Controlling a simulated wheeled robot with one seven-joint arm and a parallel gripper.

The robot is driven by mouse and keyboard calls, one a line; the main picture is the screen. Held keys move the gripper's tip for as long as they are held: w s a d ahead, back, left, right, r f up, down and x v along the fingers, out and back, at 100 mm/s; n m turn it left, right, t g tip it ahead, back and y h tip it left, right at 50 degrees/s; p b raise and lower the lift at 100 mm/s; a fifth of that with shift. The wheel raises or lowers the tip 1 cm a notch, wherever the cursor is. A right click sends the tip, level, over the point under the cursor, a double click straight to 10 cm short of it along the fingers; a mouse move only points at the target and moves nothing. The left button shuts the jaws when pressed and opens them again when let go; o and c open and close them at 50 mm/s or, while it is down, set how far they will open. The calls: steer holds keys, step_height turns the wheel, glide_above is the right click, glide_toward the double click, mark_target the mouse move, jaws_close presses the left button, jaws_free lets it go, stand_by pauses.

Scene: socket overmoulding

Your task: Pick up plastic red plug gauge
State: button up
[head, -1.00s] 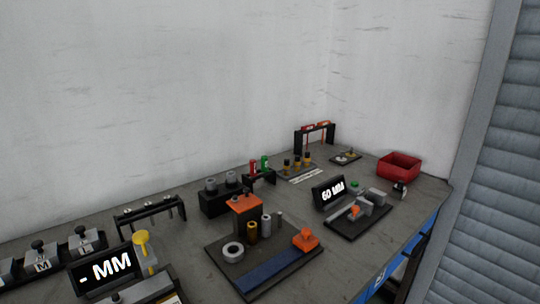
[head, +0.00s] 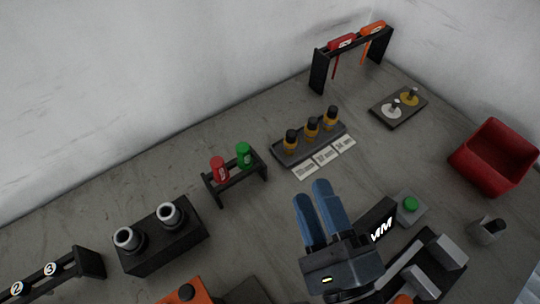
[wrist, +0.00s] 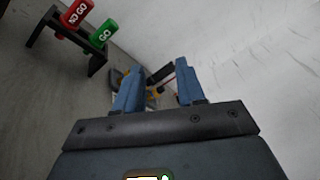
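A red plug gauge (head: 218,170) stands upright in a small black stand (head: 240,182), left of a green plug gauge (head: 244,156). In the wrist view the red gauge (wrist: 77,14), labelled NO GO, and the green gauge (wrist: 103,33), labelled GO, show at the upper left. My gripper (head: 312,190) has blue fingers. It is open and empty, above the table to the right of the stand and apart from it. In the wrist view a gap shows between its fingers (wrist: 157,77).
A black rack (head: 319,72) at the back holds a red-handled and an orange-handled tool. A tray (head: 297,157) with several black-capped yellow pieces lies between. A red bin (head: 495,157) stands at right, a black block (head: 160,238) with two grey cylinders at left.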

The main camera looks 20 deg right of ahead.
mark_target(215, 158)
steer(key=w+a+r+m+y+p, duration=0.2)
steer(key=w+a+r+m, duration=0.1)
steer(key=w+a+m, duration=0.65)
steer(key=shift+m+g+y, duration=0.3)
steer(key=shift+m+g, duration=0.2)
steer(key=shift+m, duration=0.25)
steer(key=f+b, duration=0.1)
steer(key=f, duration=0.1)
steer(key=a+f+b, duration=0.1)
steer(key=f, duration=0.2)
steer(key=s+f+b, duration=0.1)
steer(key=f, duration=0.2)
steer(key=shift+a+f, duration=0.2)
steer(key=shift+w+p, duration=0.5)
steer(key=shift+w, duration=0.45)
steer(key=shift+w+a+p, duration=0.15)
steer(key=shift+w+p, duration=0.15)
steer(key=shift+w, duration=1.15)
steer(key=shift+w+a+p, duration=0.15)
steer(key=shift+w+p, duration=0.15)
steer(key=shift+w, duration=1.1)
jaws_close()
